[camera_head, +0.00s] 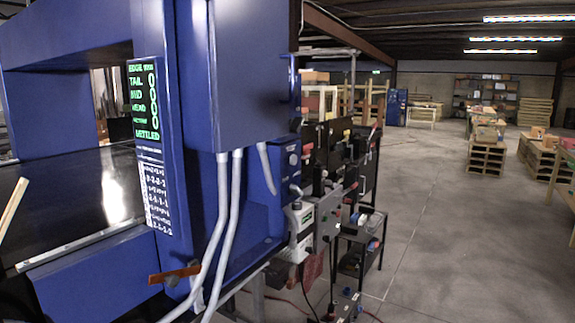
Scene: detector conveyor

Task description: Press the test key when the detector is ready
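The detector is a large blue machine (185,120) filling the left half of the head view, with an opening over a dark, shiny conveyor belt (75,195). A black display (146,100) on its front post shows green text; I read EDGE, TAIL, MID, HEAD and a bottom line that looks like SETTLED, with zeros alongside. A printed white-on-dark label (154,195) is below it. Grey control boxes (300,218) are on the machine's right side, beside a darker box (327,225). I cannot tell which part is the test key. My gripper is not in view.
A rusty-brown bar (175,273) sticks out low on the post, near pale hanging conduits (222,235). A black rack (362,240) and cables on the floor are right of the machine. The grey floor (440,240) is open towards pallet tables (487,155) at the right.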

